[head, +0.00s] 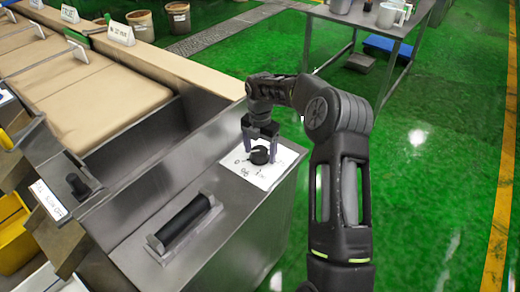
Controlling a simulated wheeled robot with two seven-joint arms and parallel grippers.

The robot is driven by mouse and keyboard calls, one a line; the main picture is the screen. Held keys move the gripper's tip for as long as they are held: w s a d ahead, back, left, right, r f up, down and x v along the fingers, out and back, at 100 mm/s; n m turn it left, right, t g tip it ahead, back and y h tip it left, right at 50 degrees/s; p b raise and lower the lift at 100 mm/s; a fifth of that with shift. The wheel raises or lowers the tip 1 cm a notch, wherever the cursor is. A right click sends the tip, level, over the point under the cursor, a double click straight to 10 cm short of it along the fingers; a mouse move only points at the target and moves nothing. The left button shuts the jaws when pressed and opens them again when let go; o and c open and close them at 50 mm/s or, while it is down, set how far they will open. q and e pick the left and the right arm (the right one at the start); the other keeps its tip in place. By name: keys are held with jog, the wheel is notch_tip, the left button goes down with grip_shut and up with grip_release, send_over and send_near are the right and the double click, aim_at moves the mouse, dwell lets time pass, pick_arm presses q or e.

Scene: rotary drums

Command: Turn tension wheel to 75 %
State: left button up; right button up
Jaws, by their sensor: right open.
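The tension wheel is a small black knob (259,156) on a white dial plate (267,177) with black markings. The plate lies on the grey metal machine top, near its right edge. My right gripper (261,148) points down over the knob, with its fingers apart on either side of it. I cannot tell whether the fingers touch the knob. The markings are too small to read, and the gripper hides part of the plate. My left gripper is not in view.
A black bar handle (183,222) stands on the machine top in front of the dial. Another black knob (77,185) is at the left. Tan belts with white signs (121,34) run behind. A metal table (365,22) stands at the back right. Green floor is open at right.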

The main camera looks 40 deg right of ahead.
jog(key=shift+c, duration=0.4)
jog(key=c, duration=1.3)
